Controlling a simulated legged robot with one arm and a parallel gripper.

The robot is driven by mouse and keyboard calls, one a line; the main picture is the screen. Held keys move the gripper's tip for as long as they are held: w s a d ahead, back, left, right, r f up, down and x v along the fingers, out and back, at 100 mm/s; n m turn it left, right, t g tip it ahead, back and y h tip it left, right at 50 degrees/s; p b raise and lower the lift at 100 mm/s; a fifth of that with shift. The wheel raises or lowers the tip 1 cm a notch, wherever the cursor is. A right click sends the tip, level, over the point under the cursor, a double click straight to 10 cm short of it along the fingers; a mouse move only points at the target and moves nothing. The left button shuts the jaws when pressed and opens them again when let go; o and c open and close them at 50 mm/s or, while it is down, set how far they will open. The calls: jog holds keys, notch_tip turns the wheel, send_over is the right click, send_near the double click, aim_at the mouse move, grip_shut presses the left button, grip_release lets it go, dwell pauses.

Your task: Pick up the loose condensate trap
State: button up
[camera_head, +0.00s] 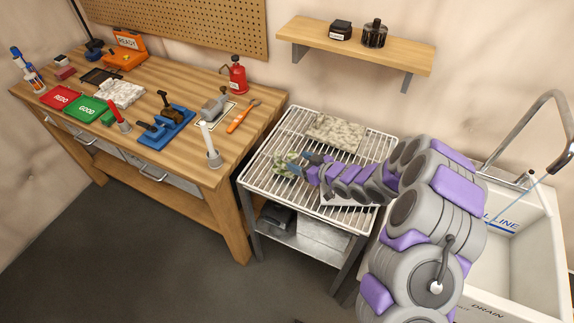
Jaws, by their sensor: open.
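My gripper (299,165) is open above the left part of a white wire rack (262,150), with a green mottled item (284,160) right at its fingertips. I cannot tell whether they touch. I cannot tell for sure which thing is the condensate trap. A grey fitting (214,104) lies on a pale outlined mat on the wooden workbench, left of my gripper. A white upright tube with a grey base (213,157) stands near the bench's front corner. My arm hides part of the rack.
A mottled pad (336,130) lies at the rack's back. The workbench (185,75) holds a red tray (62,97), a green tray (88,107), a blue fixture (170,130), an orange-handled tool (241,117) and a red can (237,77).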

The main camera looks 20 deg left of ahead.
aim_at(296, 161)
jog(key=x, duration=0.2)
jog(key=s+x, duration=0.1)
jog(key=x, duration=0.1)
jog(key=shift+w+a+f+b, duration=0.1)
jog(key=shift+a+f+b, duration=0.1)
jog(key=shift+b, duration=0.15)
jog(key=shift+w+a+f, duration=0.1)
jog(key=shift+w+a, duration=0.05)
jog(key=shift+w, duration=0.1)
jog(key=shift+c, duration=0.3)
jog(key=shift+a, duration=0.25)
jog(key=c, duration=0.4)
jog(key=shift+d, duration=0.3)
jog(key=c, duration=0.7)
